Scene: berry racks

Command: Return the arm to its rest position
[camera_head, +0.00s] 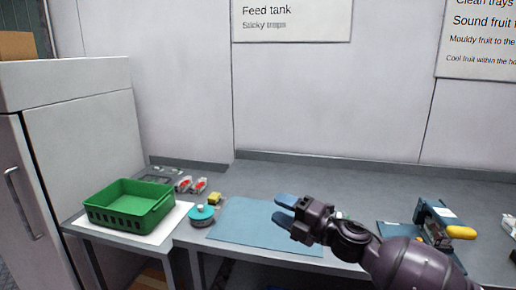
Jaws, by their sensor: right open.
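My right gripper (285,209) is open and empty. It hangs over the blue mat (239,225) on the grey bench, with its blue fingertips pointing left. My dark right arm comes in from the lower right and hides the mat's right part. My left gripper is not in this view.
A green crate (128,219) stands on a white sheet at the left. A teal-topped round thing (202,212), a yellow block (214,198) and small red-and-white items (199,185) lie nearby. A blue tool with a yellow handle (461,232) stands at the right. The bench's back middle is clear.

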